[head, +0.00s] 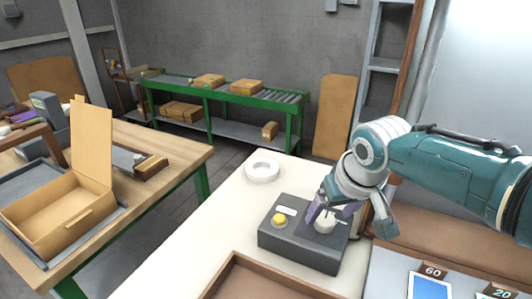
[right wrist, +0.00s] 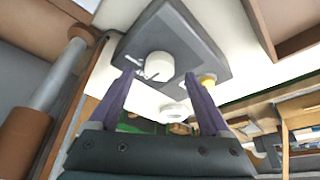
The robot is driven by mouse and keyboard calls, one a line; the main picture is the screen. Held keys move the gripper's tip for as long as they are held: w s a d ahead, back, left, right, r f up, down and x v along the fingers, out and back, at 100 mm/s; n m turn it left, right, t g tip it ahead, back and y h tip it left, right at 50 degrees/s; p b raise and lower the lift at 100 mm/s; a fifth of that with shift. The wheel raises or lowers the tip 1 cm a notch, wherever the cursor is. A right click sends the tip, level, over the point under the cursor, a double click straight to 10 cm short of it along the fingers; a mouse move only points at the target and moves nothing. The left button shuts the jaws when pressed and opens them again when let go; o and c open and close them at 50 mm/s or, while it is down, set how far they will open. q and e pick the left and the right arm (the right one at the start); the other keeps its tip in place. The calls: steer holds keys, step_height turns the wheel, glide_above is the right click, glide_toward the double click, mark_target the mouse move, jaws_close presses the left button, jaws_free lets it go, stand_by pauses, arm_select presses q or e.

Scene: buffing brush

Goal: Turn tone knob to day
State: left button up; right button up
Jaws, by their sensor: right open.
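A dark grey control box (head: 300,250) stands on the pale table. It carries a white round knob (head: 324,225) at its right and a yellow button (head: 280,220) at its left. My right gripper (head: 328,211) is open at the knob, with its purple fingers partly covering it. In the right wrist view the knob (right wrist: 160,65) shows between and just beyond the two fingertips (right wrist: 159,75), with a small pointer on its side. Whether the fingers touch it cannot be told. Any day marking is too small to read. My left gripper is not in view.
A white ring (head: 262,170) lies behind the box on the pale table (head: 195,262). A brown tray (head: 262,280) lies in front. A wooden bench (head: 165,143) with an open cardboard box (head: 60,215) is at left. A green roller conveyor (head: 215,95) stands behind.

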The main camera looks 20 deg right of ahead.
steer(key=p+v, duration=0.2)
steer(key=v, duration=0.5)
steer(key=shift+r+p, duration=0.2)
steer(key=shift+p, duration=0.2)
steer(key=s+a+r+n, duration=0.1)
steer(key=s+a+r, duration=0.15)
steer(key=s, duration=0.55)
steer(key=s+a+r+n+g+y, duration=0.1)
steer(key=s+a+n, duration=0.1)
steer(key=s+a, duration=0.35)
steer(key=s+a+r+n, duration=0.1)
steer(key=s+r, duration=0.1)
steer(key=s, duration=0.7)
step_height(320, 180, up, 33)
steer(key=p, duration=3.2)
steer(key=shift+p, duration=0.35)
